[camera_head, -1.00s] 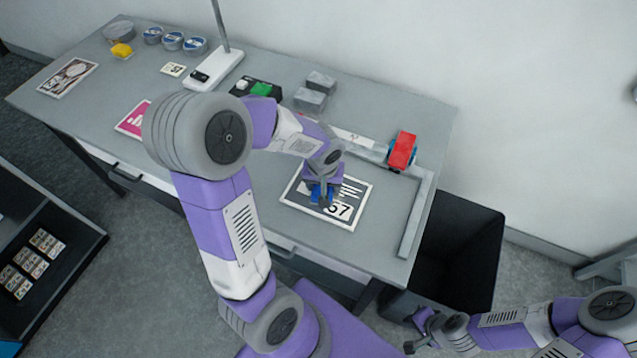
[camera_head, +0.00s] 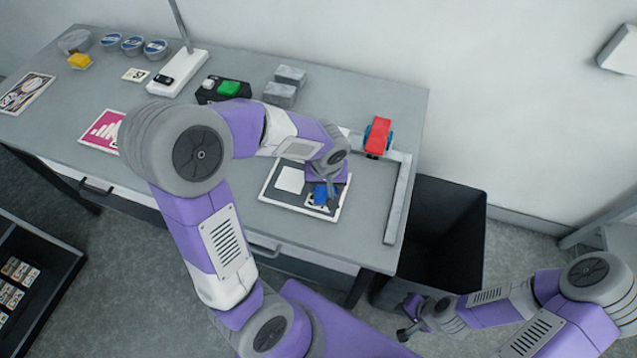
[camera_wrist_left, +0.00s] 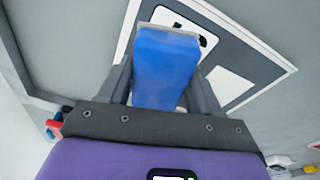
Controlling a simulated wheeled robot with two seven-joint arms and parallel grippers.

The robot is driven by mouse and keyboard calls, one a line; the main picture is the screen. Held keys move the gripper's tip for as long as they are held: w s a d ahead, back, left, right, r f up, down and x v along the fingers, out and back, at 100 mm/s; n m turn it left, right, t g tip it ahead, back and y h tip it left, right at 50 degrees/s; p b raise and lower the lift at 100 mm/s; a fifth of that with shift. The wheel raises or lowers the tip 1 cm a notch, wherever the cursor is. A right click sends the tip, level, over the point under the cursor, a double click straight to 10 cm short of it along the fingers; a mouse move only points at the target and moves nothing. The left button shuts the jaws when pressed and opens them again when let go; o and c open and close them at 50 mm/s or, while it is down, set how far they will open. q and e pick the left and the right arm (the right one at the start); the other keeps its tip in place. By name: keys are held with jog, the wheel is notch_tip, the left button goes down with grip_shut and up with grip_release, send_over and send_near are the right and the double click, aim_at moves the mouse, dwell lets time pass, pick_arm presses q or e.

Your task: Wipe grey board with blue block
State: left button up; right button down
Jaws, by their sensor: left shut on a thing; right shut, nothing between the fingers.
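My left gripper (camera_head: 325,190) is shut on the blue block (camera_head: 320,194) and holds it low over the grey board (camera_head: 290,201), at the board's right side. The board has a white border and shows a white square and a white patch with black marks near the block. In the left wrist view the blue block (camera_wrist_left: 165,70) sits between the fingers, with the grey board (camera_wrist_left: 215,52) beyond it. I cannot tell whether the block touches the board. My right gripper (camera_head: 405,320) is shut and empty, away from the table at the lower right.
A red and blue object (camera_head: 378,135) stands beside a grey angled rail (camera_head: 396,200) right of the board. Grey blocks (camera_head: 280,94), a green-topped device (camera_head: 228,90) and a pink print (camera_head: 100,131) are on the table (camera_head: 225,175). A black bin (camera_head: 445,235) stands right of it.

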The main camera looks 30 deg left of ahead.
pick_arm(q)
jog(key=shift+r+p, duration=2.35)
jog(key=shift+r, duration=0.7)
jog(key=shift+r+p, duration=1.05)
jog(key=shift+r, duration=0.45)
